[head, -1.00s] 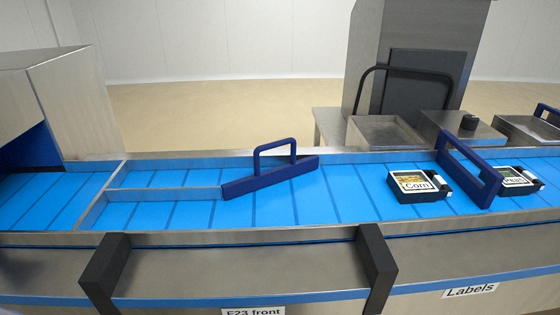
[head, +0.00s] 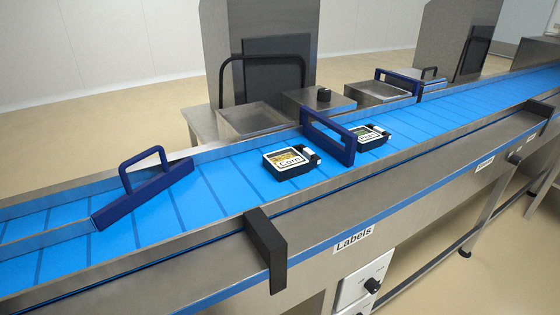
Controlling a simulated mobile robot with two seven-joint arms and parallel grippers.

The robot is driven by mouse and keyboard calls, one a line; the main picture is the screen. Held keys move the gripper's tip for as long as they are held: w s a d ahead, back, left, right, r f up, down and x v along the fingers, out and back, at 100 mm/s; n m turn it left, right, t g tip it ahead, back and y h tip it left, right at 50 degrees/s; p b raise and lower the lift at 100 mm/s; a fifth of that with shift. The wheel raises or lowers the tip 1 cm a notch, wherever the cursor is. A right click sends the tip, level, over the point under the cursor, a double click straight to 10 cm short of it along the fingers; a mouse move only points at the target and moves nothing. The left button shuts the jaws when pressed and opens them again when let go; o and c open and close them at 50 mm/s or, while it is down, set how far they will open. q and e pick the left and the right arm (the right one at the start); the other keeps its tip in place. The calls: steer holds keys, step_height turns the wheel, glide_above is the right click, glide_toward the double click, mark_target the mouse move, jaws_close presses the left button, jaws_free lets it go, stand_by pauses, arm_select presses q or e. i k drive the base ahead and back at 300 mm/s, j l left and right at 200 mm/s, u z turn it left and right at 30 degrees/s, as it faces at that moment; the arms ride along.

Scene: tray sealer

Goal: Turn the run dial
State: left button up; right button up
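A white control box (head: 362,291) hangs under the conveyor's front edge at the bottom right of centre, partly cut off by the picture's lower edge. It has a black dial (head: 372,285) on its face, with small lettering too small to read. A second dark knob (head: 324,94) stands on a steel box behind the belt. Neither of my grippers is in view.
The blue conveyor belt (head: 215,202) carries a Corn tray device (head: 291,161) and another labelled one (head: 370,136). Blue handled guides (head: 145,185) cross the belt. A black bracket (head: 266,248) juts from the front rail beside the Labels sign (head: 354,238).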

mark_target(372, 285)
steer(key=z, duration=1.3)
steer(key=l+u, duration=0.1)
steer(key=u, duration=0.35)
steer(key=i+l+u, duration=0.25)
steer(key=l+u, duration=0.25)
steer(key=l, duration=0.2)
steer(key=i+l+u, duration=0.1)
steer(key=l, duration=0.4)
steer(key=i+l, duration=0.15)
steer(key=l, duration=0.35)
steer(key=i+l+u, duration=0.15)
steer(key=l, duration=0.35)
steer(key=k, duration=0.05)
